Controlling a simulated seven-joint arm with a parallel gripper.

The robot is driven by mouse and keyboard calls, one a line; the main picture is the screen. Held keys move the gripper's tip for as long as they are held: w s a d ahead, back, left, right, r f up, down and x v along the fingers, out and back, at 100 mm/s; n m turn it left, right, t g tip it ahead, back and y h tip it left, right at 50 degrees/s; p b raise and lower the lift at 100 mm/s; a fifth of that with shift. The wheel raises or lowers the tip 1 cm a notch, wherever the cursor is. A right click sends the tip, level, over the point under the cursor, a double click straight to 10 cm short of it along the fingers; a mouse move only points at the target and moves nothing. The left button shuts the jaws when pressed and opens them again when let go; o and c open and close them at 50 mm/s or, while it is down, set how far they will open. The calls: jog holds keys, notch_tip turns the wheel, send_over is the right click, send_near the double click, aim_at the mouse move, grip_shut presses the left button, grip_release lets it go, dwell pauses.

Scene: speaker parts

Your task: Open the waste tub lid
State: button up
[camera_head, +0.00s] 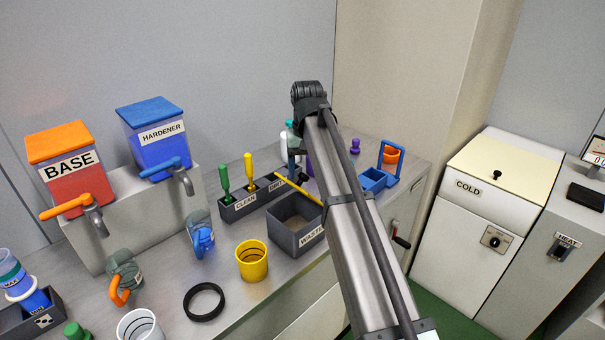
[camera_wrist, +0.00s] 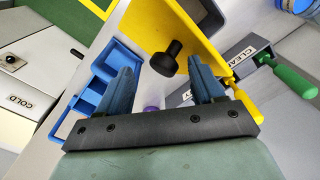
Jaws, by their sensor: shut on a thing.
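The waste tub (camera_head: 313,238) is a dark grey box on the bench in the head view. Its mouth shows open from above. The yellow lid (camera_head: 298,188) appears nearly edge-on, tilted up along the tub's back side. In the wrist view the lid (camera_wrist: 150,22) is a yellow plate with a black knob (camera_wrist: 164,61). My gripper (camera_wrist: 162,66) has its blue-grey fingers on either side of the knob, shut on the lid's knob; the exact contact is unclear. In the head view my arm hides most of the gripper.
A rack (camera_head: 251,201) labelled CLEAN and DIRTY, with green and yellow handled tools, stands beside the tub. A yellow cup (camera_head: 252,262) and black ring (camera_head: 204,302) are in front. A blue holder (camera_head: 374,180) is at the right. BASE and HARDENER dispensers stand at the left.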

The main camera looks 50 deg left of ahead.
jog(key=w+r, duration=0.7)
jog(key=r, duration=0.3)
jog(key=shift+r, duration=0.4)
dwell(1.0)
jog(key=shift+d, duration=0.1)
jog(key=shift+c, duration=0.4)
